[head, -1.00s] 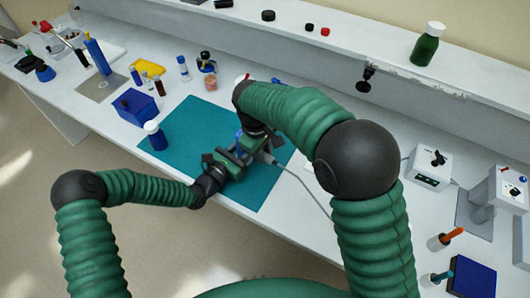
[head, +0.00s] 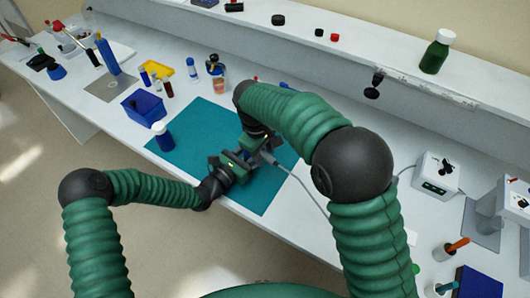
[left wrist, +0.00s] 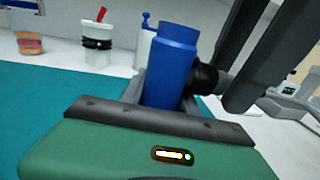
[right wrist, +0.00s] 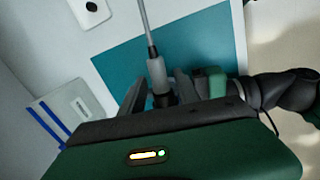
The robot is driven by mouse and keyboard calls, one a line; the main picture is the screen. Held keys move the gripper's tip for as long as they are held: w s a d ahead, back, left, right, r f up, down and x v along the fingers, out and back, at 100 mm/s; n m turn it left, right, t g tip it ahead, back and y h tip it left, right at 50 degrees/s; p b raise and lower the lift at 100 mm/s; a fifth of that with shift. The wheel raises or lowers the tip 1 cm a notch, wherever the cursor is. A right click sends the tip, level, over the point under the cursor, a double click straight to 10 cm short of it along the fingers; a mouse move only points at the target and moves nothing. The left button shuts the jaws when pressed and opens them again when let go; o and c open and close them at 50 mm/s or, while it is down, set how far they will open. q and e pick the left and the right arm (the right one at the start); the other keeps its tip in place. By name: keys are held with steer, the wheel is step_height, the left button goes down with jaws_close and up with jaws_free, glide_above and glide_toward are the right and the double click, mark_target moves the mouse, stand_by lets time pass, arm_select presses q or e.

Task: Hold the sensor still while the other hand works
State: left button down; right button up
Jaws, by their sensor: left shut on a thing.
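The sensor is a blue cylinder (left wrist: 172,62) standing in the left wrist view, with a dark fitting (left wrist: 205,78) on its right side. My left gripper (left wrist: 162,98) is shut on its lower part. In the head view my left gripper (head: 222,172) is above the teal mat, and the sensor is hidden between the hands. My right gripper (right wrist: 160,82) has its fingers close on both sides of a grey cable plug (right wrist: 157,74). The plug's front end is hidden. My right gripper's dark fingers (left wrist: 250,60) show beside the sensor in the left wrist view.
The teal mat (head: 190,140) lies under both hands. The cable (head: 300,182) runs right toward a white box (head: 437,175). A shelf with a green bottle (head: 436,52) runs behind.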

steer(key=shift+o, duration=0.7)
step_height(320, 180, up, 12)
steer(key=s+a, duration=0.1)
steer(key=shift+a+f, duration=0.15)
steer(key=shift+a, duration=0.2)
arm_select(q)
steer(key=shift+c, duration=1)
jaws_free()
steer(key=shift+o, duration=1)
